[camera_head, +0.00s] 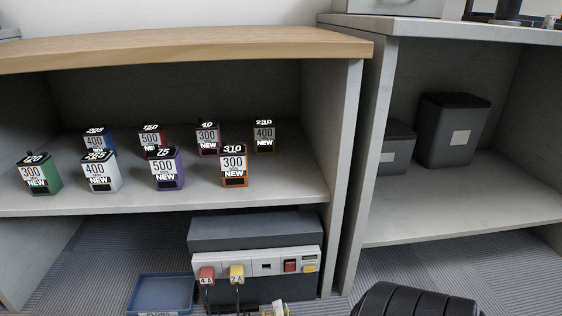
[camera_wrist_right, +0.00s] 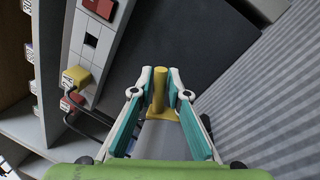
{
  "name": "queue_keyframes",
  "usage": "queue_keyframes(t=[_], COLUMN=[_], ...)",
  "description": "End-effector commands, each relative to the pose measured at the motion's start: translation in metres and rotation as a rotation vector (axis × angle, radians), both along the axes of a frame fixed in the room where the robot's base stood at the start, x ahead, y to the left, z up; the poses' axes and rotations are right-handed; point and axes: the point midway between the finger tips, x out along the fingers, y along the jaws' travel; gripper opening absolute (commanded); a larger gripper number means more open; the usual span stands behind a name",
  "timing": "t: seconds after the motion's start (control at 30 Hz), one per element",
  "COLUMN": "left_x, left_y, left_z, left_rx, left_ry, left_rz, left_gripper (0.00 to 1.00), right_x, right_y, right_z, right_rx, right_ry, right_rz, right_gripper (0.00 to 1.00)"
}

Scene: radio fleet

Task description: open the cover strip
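A dark grey box (camera_head: 255,232) stands on the floor under the shelf, with a pale strip (camera_head: 254,268) across its front. A red plug (camera_head: 206,274), a yellow plug (camera_head: 237,272) and a red switch (camera_head: 290,266) sit on the strip. I cannot tell which part is the cover. In the right wrist view the pale strip (camera_wrist_right: 88,62) is at upper left, beside dark grey (camera_wrist_right: 205,45). My right gripper (camera_wrist_right: 160,94) has its fingers apart in front of the box. A yellow post (camera_wrist_right: 160,90) shows between the fingers; contact is unclear. My left gripper is out of view.
A blue tray (camera_head: 162,293) lies left of the box. Several numbered radios, such as the orange one (camera_head: 233,166), stand on the shelf (camera_head: 285,196) above. Two dark bins (camera_head: 452,130) stand in the right cabinet. Cables (camera_wrist_right: 88,125) hang from the plugs.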

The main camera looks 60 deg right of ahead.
Motion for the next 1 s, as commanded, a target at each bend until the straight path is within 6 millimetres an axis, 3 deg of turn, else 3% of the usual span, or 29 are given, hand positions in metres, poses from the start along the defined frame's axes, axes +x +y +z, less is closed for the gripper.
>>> queue_keyframes(t=[0.5, 1.0], left_x=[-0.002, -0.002], left_y=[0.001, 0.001], left_z=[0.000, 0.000], left_rx=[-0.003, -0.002], left_ry=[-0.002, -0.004], left_rz=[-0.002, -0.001], left_gripper=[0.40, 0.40], right_x=[0.000, 0.000], right_y=[-0.001, 0.000], right_z=[0.007, 0.080], right_rx=[-0.001, -0.001], right_ry=[-0.001, -0.004], right_rz=[0.000, 0.000], right_gripper=[0.27, 0.27])
